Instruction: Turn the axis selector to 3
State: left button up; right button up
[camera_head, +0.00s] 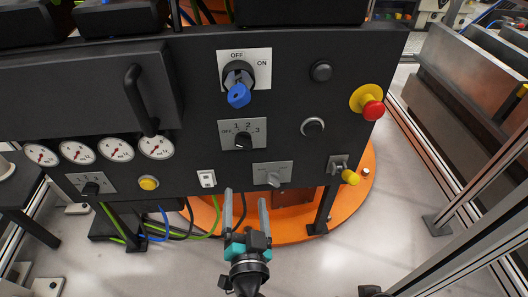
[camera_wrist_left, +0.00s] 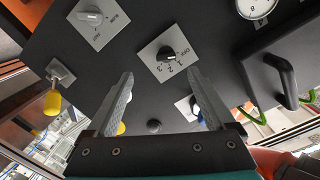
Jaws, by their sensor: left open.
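The axis selector (camera_head: 243,142) is a black rotary knob on a light plate marked OFF, 1, 2 and 3, in the middle of the black panel. It also shows in the left wrist view (camera_wrist_left: 167,53), turned round, with its marks below the knob. I cannot tell for certain which mark the knob points at. My left gripper (camera_head: 245,198) is open and empty, below the selector in the head view. In the left wrist view its fingers (camera_wrist_left: 162,74) reach toward the panel, with the selector beyond and between the tips. My right gripper is not in view.
Around the selector are a blue key switch (camera_head: 238,95), a grey selector (camera_head: 273,176), a red stop button (camera_head: 373,109), a yellow-handled switch (camera_head: 349,177), a white rocker switch (camera_head: 207,178) and gauges (camera_head: 116,149). A black handle (camera_head: 138,100) projects at the left.

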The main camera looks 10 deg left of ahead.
aim_at(245, 146)
pick_arm(q)
jog(key=shift+t, duration=0.4)
jog(key=x, duration=0.4)
jog(key=r+x, duration=0.1)
jog(key=x, duration=0.4)
jog(key=r+x, duration=0.1)
jog(key=x, duration=0.4)
jog(key=shift+w+d+b, duration=0.15)
jog(key=shift+w+b, duration=0.05)
jog(key=shift+b, duration=0.15)
jog(key=shift+w, duration=0.5)
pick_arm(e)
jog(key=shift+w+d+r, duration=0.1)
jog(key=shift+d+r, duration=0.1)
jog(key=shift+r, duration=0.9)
pick_arm(q)
jog(key=shift+c, duration=0.4)
jog(key=c, duration=1.3)
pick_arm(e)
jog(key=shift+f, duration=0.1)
